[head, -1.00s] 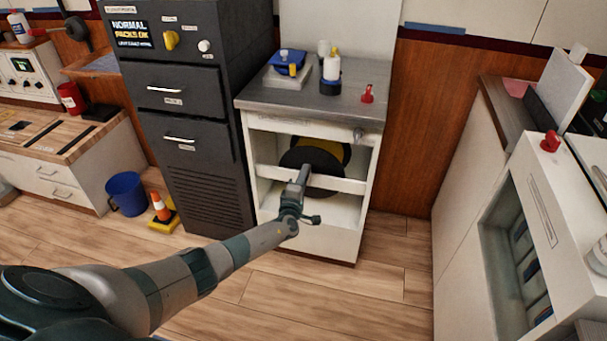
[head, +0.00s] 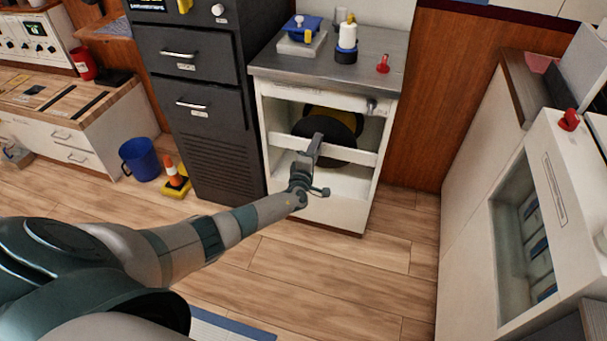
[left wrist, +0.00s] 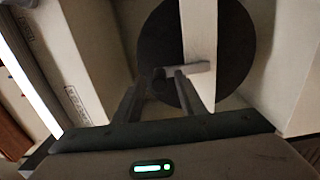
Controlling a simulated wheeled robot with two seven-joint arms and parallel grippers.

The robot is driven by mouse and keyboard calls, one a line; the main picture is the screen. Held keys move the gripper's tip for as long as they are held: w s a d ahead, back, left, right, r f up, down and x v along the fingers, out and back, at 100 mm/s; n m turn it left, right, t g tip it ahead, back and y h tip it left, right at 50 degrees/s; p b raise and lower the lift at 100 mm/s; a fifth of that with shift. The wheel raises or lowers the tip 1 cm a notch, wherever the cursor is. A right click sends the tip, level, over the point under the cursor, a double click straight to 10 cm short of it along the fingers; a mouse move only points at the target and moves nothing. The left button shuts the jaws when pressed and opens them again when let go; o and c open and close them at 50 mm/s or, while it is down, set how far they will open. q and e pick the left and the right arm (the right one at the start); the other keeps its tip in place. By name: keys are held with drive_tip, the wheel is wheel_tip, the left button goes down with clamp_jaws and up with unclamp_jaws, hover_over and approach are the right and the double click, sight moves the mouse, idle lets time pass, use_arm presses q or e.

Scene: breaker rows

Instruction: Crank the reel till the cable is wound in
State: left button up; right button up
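The reel (head: 344,149) is a dark disc with a yellow part (head: 318,112) behind it, inside the open white cabinet (head: 348,212). It also shows as a dark disc in the left wrist view (left wrist: 236,50), with a white bar crossing in front of it. My left gripper (head: 315,143) reaches in front of the reel. In the left wrist view, its two fingers (left wrist: 169,74) stand apart around a short pale grey handle (left wrist: 198,67). I cannot tell whether they press on it. No cable is distinguishable. My right gripper is not in view.
A grey cabinet top above the reel (head: 290,68) holds a blue-topped device (head: 303,26), a white-and-blue spool (head: 347,40) and a red piece (head: 383,64). A dark drawer cabinet (head: 195,130) stands left. A blue bucket (head: 139,158) and cone (head: 171,170) are on the floor.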

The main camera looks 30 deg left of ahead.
use_arm(q)
drive_tip(key=p+v, duration=0.3)
drive_tip(key=v, duration=1.3)
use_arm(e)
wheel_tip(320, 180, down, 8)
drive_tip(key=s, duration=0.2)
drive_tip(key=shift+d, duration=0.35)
use_arm(q)
drive_tip(key=shift+s+f, duration=0.15)
drive_tip(key=shift+f, duration=0.05)
